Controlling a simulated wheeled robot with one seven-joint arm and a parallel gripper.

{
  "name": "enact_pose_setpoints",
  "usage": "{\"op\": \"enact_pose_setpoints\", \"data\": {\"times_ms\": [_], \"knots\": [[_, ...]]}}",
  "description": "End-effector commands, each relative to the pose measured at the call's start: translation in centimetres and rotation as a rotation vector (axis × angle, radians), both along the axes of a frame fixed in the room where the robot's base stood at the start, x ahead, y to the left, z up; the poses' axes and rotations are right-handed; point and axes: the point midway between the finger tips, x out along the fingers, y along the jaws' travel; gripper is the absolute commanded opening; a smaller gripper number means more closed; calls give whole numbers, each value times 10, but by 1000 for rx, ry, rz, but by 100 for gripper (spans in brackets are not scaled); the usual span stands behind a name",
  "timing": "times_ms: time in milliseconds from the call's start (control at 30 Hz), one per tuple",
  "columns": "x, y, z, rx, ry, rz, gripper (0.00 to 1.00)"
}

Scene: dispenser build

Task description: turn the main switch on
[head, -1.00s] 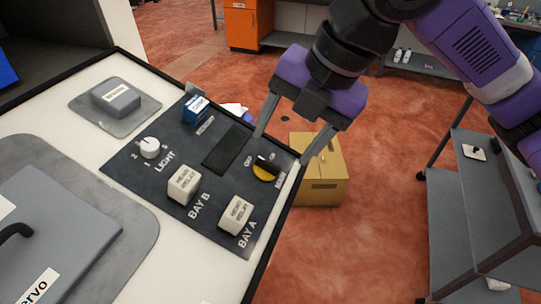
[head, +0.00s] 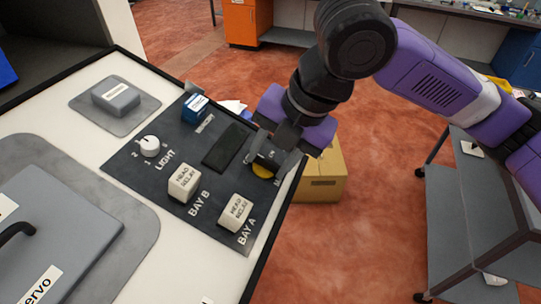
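The main switch (head: 262,171) is a round yellow base with a black knob at the right end of the dark control panel (head: 222,192). Its label is mostly covered by my gripper. My gripper (head: 270,160) is down over the switch, with its fingers on either side of the black knob. I cannot tell whether the fingers touch the knob or how far they are closed. The switch's off and on marks are largely hidden.
The panel also holds a white light knob (head: 150,147), a blue block (head: 195,108) and two white relay blocks, bay B (head: 184,183) and bay A (head: 236,211). A grey lidded box (head: 60,230) is at left. A cardboard box (head: 325,175) stands on the floor beyond the panel edge.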

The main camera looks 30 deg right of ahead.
Motion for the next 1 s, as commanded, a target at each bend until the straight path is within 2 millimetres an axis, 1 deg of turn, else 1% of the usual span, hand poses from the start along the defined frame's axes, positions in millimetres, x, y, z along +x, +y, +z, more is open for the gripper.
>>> {"op": "enact_pose_setpoints", "data": {"times_ms": [33,100,133,367,567,767,1000], "knots": [[0,0,0,0,0,0,20],[0,0,0,0,0,0,7],[0,0,0,0,0,0,3],[0,0,0,7,6,-19,3],[-1,0,0,34,26,-97,3],[-1,1,1,83,60,-241,3],[-1,1,1,151,111,-452,3]]}}
